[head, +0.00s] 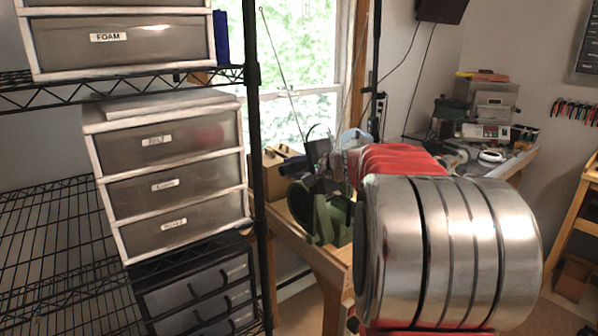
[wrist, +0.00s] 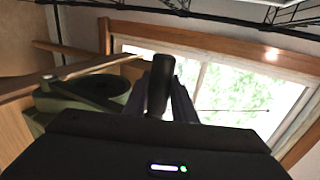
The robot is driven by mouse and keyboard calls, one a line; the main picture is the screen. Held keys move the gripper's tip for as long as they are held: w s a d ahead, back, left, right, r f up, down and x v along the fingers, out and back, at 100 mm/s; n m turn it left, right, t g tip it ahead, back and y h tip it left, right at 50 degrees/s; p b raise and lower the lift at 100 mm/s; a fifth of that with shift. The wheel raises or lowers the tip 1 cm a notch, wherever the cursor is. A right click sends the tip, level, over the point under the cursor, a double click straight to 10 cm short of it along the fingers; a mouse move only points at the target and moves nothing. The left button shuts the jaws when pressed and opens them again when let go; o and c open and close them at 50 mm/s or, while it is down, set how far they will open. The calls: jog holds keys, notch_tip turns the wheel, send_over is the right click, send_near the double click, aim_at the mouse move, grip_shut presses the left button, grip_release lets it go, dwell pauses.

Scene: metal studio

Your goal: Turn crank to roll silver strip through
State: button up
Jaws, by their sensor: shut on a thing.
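The green rolling mill (head: 325,215) stands on the wooden bench, partly hidden behind my arm in the head view. In the wrist view its green body (wrist: 95,88) is at the left. A black crank handle (wrist: 159,84) stands upright in the middle of the wrist view. My gripper (wrist: 163,100) is shut on this handle, with a dark finger on each side. In the head view the gripper is a small dark shape by the mill, and the hold is hard to make out. I cannot see the silver strip in either view.
A black wire shelf with drawer units (head: 165,185) stands at the left. A window (head: 300,75) is behind the bench (head: 300,250). A cluttered worktable with a small machine (head: 487,105) is at the back right. My red and silver arm blocks much of the centre right.

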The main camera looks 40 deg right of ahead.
jog(key=shift+w+r, duration=0.1)
jog(key=shift+r, duration=0.4)
jog(key=r+x, duration=0.1)
jog(key=x, duration=0.7)
jog(key=shift+w+r, duration=0.15)
jog(key=shift+w, duration=0.55)
jog(key=shift+a, duration=0.1)
jog(key=f+x, duration=0.1)
jog(key=x, duration=0.8)
jog(key=shift+s+f, duration=0.25)
jog(key=shift+f, duration=0.05)
